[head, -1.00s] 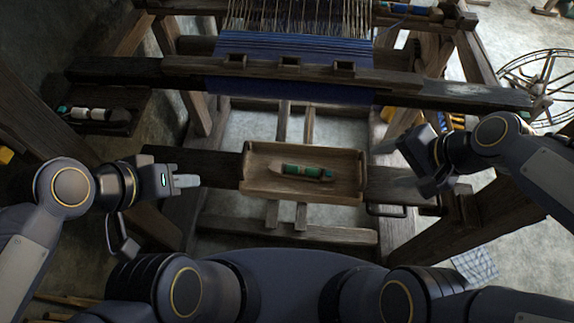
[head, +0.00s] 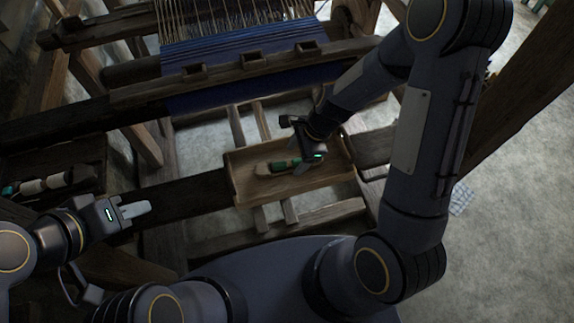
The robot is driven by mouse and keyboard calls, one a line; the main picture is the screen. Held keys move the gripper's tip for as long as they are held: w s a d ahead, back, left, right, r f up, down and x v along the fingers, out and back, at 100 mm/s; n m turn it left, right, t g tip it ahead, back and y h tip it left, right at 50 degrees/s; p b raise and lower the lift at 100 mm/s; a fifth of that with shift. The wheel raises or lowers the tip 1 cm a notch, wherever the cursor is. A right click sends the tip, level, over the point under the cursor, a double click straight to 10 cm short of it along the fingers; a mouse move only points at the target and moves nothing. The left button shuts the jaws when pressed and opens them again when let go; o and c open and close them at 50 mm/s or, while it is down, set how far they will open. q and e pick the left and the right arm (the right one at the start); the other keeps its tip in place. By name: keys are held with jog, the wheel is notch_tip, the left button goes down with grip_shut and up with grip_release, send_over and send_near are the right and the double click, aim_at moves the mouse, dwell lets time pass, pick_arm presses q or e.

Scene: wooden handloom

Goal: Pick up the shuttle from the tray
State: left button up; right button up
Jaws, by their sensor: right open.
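The wooden tray (head: 240,190) sits on the loom's front beam in the middle of the head view. The shuttle (head: 266,168), wooden with a green yarn bobbin, lies in the tray. My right gripper (head: 300,166) is open over the tray, pointing down at the shuttle's right part, with its fingers close to the green bobbin. It hides the shuttle's right end, and I cannot tell whether the fingers touch it. My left gripper (head: 135,209) is off to the left, away from the tray. I cannot tell whether its fingers are apart.
The loom's breast beam (head: 190,85) and blue cloth (head: 230,47) stand behind the tray. Another tray at the far left holds white and dark spools (head: 45,184). A dark beam (head: 185,196) runs left of the tray. Bare floor (head: 500,230) shows at the right.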

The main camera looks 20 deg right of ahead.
aim_at(291, 162)
jog(key=x, duration=0.3)
jog(key=shift+w+a+f, duration=0.1)
jog(key=shift+f, duration=0.15)
jog(key=c, duration=1.1)
jog(key=shift+r, duration=0.1)
jog(key=shift+c, duration=0.2)
